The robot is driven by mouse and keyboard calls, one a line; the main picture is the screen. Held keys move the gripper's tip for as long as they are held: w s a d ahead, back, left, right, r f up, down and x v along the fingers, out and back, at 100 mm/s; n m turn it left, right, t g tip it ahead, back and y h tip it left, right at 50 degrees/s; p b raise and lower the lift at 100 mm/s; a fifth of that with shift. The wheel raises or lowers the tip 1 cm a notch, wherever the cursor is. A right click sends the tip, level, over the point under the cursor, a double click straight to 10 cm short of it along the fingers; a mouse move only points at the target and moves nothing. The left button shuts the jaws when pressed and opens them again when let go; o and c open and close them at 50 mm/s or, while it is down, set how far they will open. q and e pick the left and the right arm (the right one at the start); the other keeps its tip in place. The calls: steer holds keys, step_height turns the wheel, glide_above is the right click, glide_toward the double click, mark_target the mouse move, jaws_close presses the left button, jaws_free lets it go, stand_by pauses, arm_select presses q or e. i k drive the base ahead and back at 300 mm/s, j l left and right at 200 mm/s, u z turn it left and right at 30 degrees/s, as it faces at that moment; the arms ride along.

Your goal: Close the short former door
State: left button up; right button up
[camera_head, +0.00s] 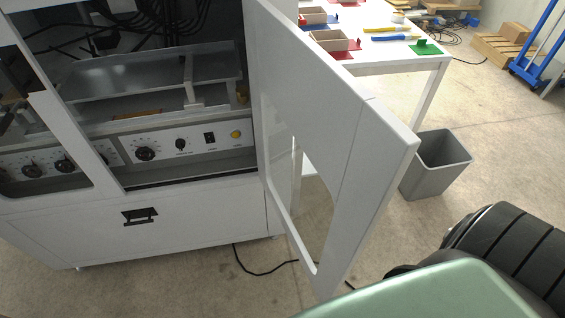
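The short former door (355,140) is a light grey panel with a clear window. It stands wide open, hinged at the right side of the box former's opening, and swings out toward me. The box former (200,222) is a grey cabinet on the left, with its inside exposed through the open doorway. A black and green arm part of mine (450,285) is at the lower right, close to the door's outer lower edge; I cannot tell whether it touches. Neither gripper can be seen.
A control panel (185,143) with knobs sits inside the opening. A white table (385,60) with small boxes stands behind the door. A grey bin (436,165) is on the floor to its right. Black cables (262,270) lie on the floor below. A blue cart (535,60) stands far right.

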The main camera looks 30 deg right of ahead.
mark_target(361, 151)
steer(key=l+u, duration=0.1)
steer(key=l, duration=0.3)
steer(key=k+l, duration=0.1)
steer(key=l, duration=0.35)
steer(key=k+l+u, duration=0.15)
steer(key=l, duration=0.25)
steer(key=l+u, duration=0.1)
steer(key=l, duration=0.35)
